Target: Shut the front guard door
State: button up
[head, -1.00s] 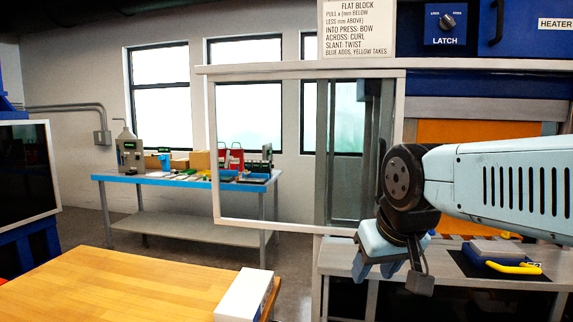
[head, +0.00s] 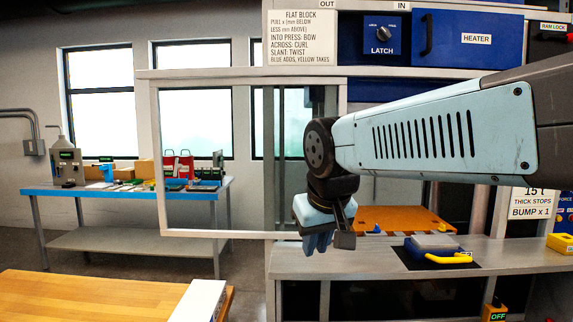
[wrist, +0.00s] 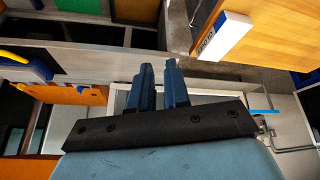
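The front guard door (head: 153,165) is a clear panel in a pale frame, hanging from a rail. In the head view it stands to the left, beside the press opening, which is uncovered. My gripper (head: 318,243) is at the door's lower right corner, pointing down; my wrist hides part of the door's right edge. I cannot tell whether it touches the door. In the wrist view, my gripper (wrist: 160,66) has its two blue fingers a little apart with nothing between them.
A grey bench (head: 380,262) runs below the opening, with a blue block with a yellow handle (head: 437,250) on it. An orange slab (head: 400,218) lies in the opening. A wooden table (head: 90,298) with a white box (head: 200,300) stands in front. A latch knob (head: 383,33) is above.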

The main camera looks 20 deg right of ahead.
jog(key=w+d+r+h, duration=0.1)
jog(key=w+r, duration=0.2)
jog(key=w, duration=0.1)
jog(key=w+r+h, duration=0.1)
jog(key=w+r, duration=0.2)
jog(key=w, duration=0.1)
jog(key=w+d+r+m+g, duration=0.1)
jog(key=w+r, duration=0.3)
jog(key=shift+w+d+r+h, duration=0.1)
jog(key=shift+w+d+h, duration=0.1)
jog(key=shift+d+h, duration=0.2)
grip_shut()
jog(key=w+d+r+m+g+h, duration=0.1)
jog(key=w+r+h, duration=0.1)
jog(key=w+r, duration=0.35)
jog(key=w+d+r+m+h, duration=0.1)
jog(key=w+d+r, duration=0.1)
jog(key=w, duration=0.6)
jog(key=w+d+f, duration=0.1)
jog(key=d+f, duration=0.6)
jog(key=d, duration=0.2)
jog(key=shift+w+f, duration=0.35)
jog(key=shift+w, duration=0.05)
